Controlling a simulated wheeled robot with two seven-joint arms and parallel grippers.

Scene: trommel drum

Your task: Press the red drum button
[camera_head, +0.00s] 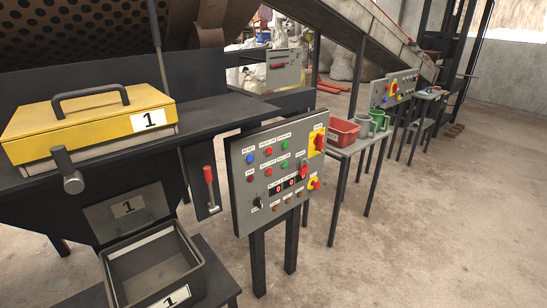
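The small labels are too blurred to tell which red button is the drum one. A red switch on yellow (318,142) and a red emergency-stop knob on yellow (314,184) sit on its right side. Neither of my grippers is in view.
A perforated drum (110,25) is at the upper left. A yellow lidded box (90,120) and a grey bin (155,265) marked 1 stand left. A red-handled lever (209,185) is just left of the panel. A table with a red crate (343,131) stands right. Front-right floor is clear.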

